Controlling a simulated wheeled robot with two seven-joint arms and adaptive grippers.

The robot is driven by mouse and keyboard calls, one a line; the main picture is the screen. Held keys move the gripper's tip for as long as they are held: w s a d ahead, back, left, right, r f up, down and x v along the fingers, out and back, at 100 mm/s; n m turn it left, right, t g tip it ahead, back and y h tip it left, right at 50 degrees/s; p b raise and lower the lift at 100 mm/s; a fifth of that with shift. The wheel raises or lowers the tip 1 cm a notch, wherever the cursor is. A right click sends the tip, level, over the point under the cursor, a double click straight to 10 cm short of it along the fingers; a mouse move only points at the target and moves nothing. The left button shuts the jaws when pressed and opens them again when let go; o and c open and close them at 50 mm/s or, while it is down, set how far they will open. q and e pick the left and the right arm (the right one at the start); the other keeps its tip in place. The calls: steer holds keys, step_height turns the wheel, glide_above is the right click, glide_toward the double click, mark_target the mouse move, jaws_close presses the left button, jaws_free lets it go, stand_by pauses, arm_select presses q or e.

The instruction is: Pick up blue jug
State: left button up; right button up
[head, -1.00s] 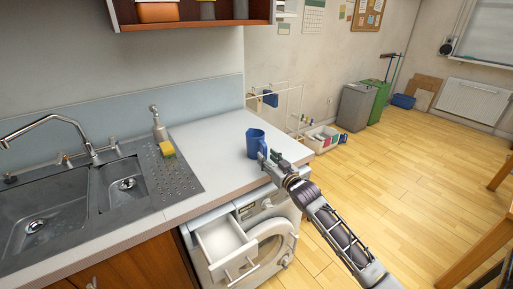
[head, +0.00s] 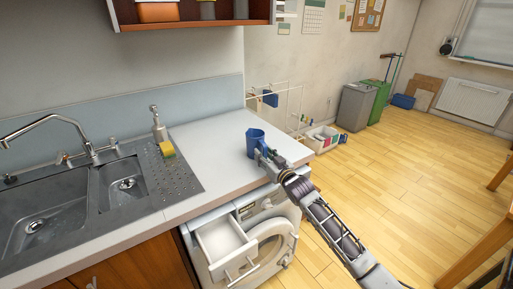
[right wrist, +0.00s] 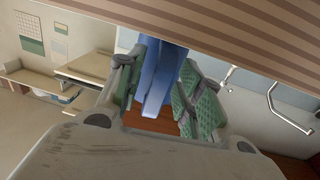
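The blue jug (head: 254,142) stands upright on the light countertop near its right end. My right gripper (head: 264,156) is at the jug's near right side. In the right wrist view, the blue jug (right wrist: 160,75) shows between the two green-padded fingers of my right gripper (right wrist: 160,98). The left finger is close against the blue part; the right finger is spread away, with a gap. I cannot tell whether either finger touches. My left gripper is not in view.
The countertop (head: 205,140) is clear left of the jug. A soap bottle (head: 158,124) and yellow sponge (head: 167,149) stand by the sink (head: 60,212). A washing machine (head: 262,245) with an open drawer is below. A shelf (head: 190,24) hangs above.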

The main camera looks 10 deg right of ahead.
mark_target(265, 144)
jaws_close()
steer(key=shift+r, duration=0.15)
